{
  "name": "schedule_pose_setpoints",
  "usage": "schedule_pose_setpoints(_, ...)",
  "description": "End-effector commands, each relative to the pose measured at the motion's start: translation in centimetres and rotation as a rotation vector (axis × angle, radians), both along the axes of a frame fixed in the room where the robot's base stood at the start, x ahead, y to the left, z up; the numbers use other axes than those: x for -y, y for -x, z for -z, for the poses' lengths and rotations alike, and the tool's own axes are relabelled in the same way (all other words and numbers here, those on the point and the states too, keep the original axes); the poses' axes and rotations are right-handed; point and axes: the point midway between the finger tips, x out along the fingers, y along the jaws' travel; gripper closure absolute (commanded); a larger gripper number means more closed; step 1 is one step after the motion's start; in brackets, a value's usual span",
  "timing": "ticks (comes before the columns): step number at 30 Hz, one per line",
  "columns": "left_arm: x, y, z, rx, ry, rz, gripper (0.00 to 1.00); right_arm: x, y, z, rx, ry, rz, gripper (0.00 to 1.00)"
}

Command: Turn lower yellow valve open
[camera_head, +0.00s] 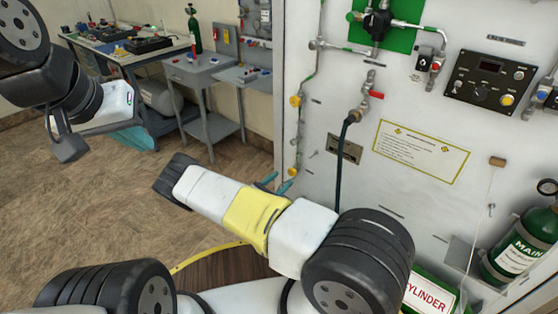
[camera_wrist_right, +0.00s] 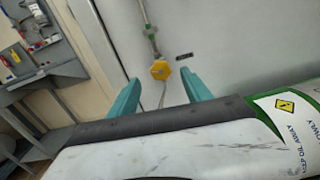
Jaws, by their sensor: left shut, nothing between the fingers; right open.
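The lower yellow valve (camera_head: 291,172) is a small yellow knob at the bottom of the pipe on the left edge of the white panel. In the right wrist view its yellow knob (camera_wrist_right: 160,69) shows ahead, in the gap between the two teal fingers. My right gripper (camera_wrist_right: 162,92) is open and empty, one finger on each side of the knob in that view; I cannot tell any contact. In the head view its teal fingertips (camera_head: 275,184) show just left of the valve, the rest hidden behind my arm. My left gripper (camera_head: 110,106) is shut and empty at upper left, far from the panel.
An upper yellow valve (camera_head: 295,100) sits on the same pipe. A dark hose (camera_head: 340,170) hangs right of it from a red-handled valve (camera_head: 376,95). A green cylinder (camera_head: 520,245) stands at lower right. Grey tables (camera_head: 205,72) stand behind; the floor between is open.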

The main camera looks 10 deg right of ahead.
Motion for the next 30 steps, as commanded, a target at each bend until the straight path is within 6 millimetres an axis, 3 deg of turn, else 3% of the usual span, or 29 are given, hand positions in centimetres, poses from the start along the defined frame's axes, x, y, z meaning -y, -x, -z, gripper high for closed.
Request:
schedule_pose_setpoints(9, 0.0, 0.0, 0.0, 0.0, 0.0, 0.0, 1.0, 3.8, -2.9, 0.0, -0.002, 0.001, 0.001, 0.43)
schedule_pose_setpoints(21, 0.0, 0.0, 0.0, 0.0, 0.0, 0.0, 1.0, 4.5, -3.5, 0.0, -0.002, 0.002, 0.001, 0.43)
schedule_pose_setpoints(30, 0.0, 0.0, 0.0, 0.0, 0.0, 0.0, 1.0, 4.5, -3.4, 0.0, -0.002, 0.001, 0.0, 1.0)
